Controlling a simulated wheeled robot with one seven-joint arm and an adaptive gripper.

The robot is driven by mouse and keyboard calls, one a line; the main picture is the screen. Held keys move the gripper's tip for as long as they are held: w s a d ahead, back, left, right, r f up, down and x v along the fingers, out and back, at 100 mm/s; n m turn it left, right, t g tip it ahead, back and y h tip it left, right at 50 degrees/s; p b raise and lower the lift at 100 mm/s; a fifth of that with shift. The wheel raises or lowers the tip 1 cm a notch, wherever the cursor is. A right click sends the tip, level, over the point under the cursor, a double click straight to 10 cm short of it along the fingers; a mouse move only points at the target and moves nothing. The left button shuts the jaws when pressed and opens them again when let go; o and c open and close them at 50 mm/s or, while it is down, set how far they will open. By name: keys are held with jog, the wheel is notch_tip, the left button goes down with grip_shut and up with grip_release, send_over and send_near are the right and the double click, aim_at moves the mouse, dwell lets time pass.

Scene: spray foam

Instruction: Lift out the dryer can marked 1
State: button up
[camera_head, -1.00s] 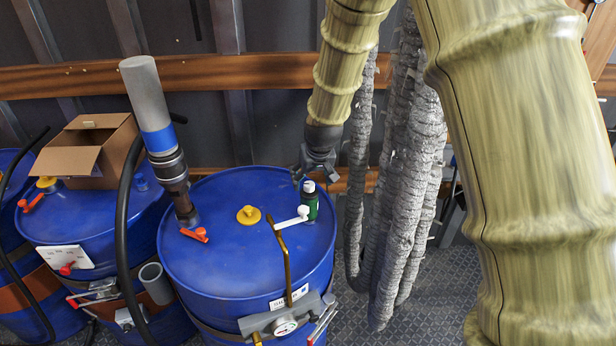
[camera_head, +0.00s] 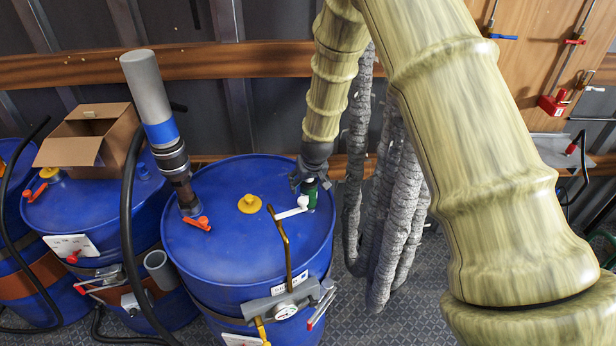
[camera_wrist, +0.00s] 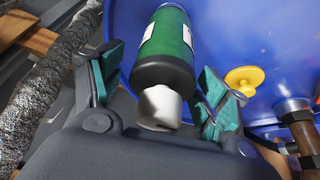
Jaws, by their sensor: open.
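The green can (camera_head: 311,195) stands near the right back edge of the blue drum's top (camera_head: 225,205). In the wrist view the can (camera_wrist: 168,38) has a black shoulder, a white cap and white label patches; no number can be read. My gripper (camera_head: 310,180) is at the can's upper end and partly covers it in the head view. In the wrist view my gripper (camera_wrist: 160,75) is open, with one teal-padded finger on each side of the can. A gap shows on the left; contact on the right cannot be told.
A yellow cap (camera_head: 249,204) and a tall grey tube (camera_head: 147,95) are farther left. Grey wrapped hoses (camera_head: 385,230) hang just right of the drum.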

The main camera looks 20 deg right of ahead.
jog(key=shift+w+f, duration=0.1)
jog(key=shift+f, duration=0.25)
jog(key=c, duration=1.3)
jog(key=shift+r+p, duration=2.25)
jog(key=shift+r, duration=1.8)
jog(key=shift+c, duration=0.2)
